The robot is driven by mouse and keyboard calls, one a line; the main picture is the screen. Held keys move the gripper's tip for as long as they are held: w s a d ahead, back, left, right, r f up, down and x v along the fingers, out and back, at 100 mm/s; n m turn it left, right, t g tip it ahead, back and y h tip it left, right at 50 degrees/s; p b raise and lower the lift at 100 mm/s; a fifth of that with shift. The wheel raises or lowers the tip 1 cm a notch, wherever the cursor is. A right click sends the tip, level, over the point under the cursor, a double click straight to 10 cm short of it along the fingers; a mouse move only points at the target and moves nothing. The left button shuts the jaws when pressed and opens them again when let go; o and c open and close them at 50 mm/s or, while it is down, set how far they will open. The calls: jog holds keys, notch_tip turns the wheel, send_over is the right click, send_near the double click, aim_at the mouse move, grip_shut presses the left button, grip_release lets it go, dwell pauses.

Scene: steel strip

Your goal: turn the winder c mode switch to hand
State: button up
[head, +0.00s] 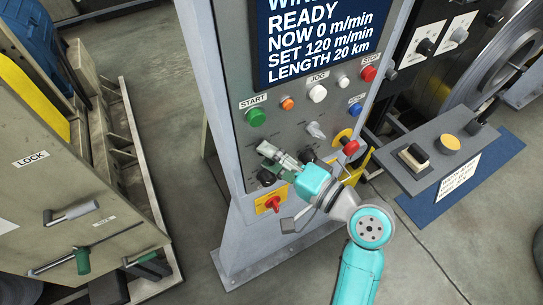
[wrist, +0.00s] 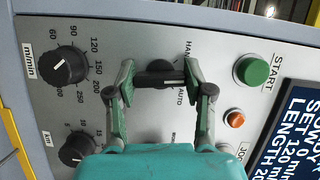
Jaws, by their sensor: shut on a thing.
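The mode switch (wrist: 160,74) is a dark knob with a bar handle on the grey panel, with HAND and AUTO labels beside it in the wrist view. My gripper (wrist: 155,78) is shut on the handle, one finger on each side. The handle lies across between the fingertips, with a pale mark on it. I cannot tell exactly which label it points to. In the head view my gripper (head: 273,157) is at the panel below the green START button (head: 256,117) and hides the switch. The screen (head: 315,40) reads READY, 0 m/min; its top line is cut off.
An m/min dial (wrist: 70,68) and a km dial (wrist: 77,150) sit close to the gripper. A red switch on a yellow plate (head: 270,204) is below. An orange button (wrist: 235,118) and a grey selector (head: 315,129) are nearby. Open floor lies left of the panel.

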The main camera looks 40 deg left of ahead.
jog(key=n+h, duration=0.1)
jog(key=n, duration=0.2)
jog(key=shift+t, duration=0.3)
jog(key=shift+n+t+h, duration=0.5)
jog(key=shift+n+h, duration=0.3)
jog(key=shift+n, duration=0.6)
jog(key=o, duration=1.2)
jog(key=shift+c, duration=0.2)
jog(key=v, duration=1.2)
